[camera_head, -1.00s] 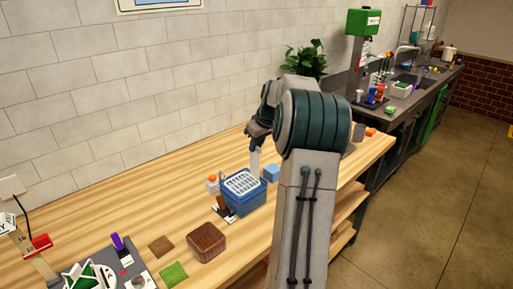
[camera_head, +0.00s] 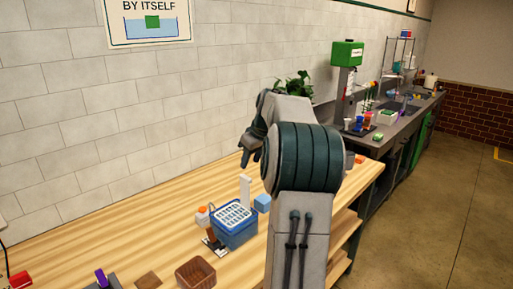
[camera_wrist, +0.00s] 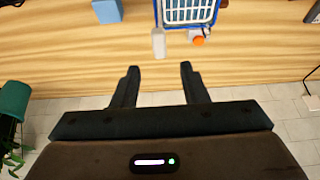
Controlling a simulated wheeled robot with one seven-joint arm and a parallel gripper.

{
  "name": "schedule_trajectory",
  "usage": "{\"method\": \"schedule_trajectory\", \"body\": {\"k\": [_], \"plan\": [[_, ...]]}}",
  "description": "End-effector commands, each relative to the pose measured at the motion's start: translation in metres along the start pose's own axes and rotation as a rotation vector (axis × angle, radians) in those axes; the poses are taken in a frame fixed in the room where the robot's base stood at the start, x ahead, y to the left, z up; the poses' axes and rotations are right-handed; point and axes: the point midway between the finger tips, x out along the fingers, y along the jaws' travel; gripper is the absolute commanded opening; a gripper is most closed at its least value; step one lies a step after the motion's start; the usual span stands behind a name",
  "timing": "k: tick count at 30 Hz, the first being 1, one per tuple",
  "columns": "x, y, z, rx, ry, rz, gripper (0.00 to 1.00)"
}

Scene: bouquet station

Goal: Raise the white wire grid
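The white wire grid (camera_head: 234,212) lies in the top of a blue box (camera_head: 238,237) on the wooden table. The grid also shows at the top edge of the wrist view (camera_wrist: 188,12), partly cut off. A pale upright post (camera_head: 245,190) stands at the back of the box; I cannot tell whether it belongs to the grid. It shows in the wrist view (camera_wrist: 158,44) ahead of the fingers. My gripper (camera_wrist: 158,72) is open and empty, with its fingers spread apart. In the head view my gripper (camera_head: 246,160) hangs just above the post, apart from it.
A light blue block (camera_head: 262,203) stands right of the box, and a white item with an orange top (camera_head: 202,217) left of it. A brown wooden block (camera_head: 196,272) sits in front. The tiled wall (camera_head: 80,130) is close behind; the table's left side is mostly clear.

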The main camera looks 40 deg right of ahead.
Motion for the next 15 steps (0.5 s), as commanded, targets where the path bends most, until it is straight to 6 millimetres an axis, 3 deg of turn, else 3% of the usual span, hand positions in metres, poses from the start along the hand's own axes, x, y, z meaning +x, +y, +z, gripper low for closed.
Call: {"method": "schedule_trajectory", "body": {"k": [6,15], "plan": [[-0.046,0.000,0.000,-0.001,0.003,0.004,0.40],[-0.072,0.000,0.000,0.000,0.001,0.001,0.40]]}}
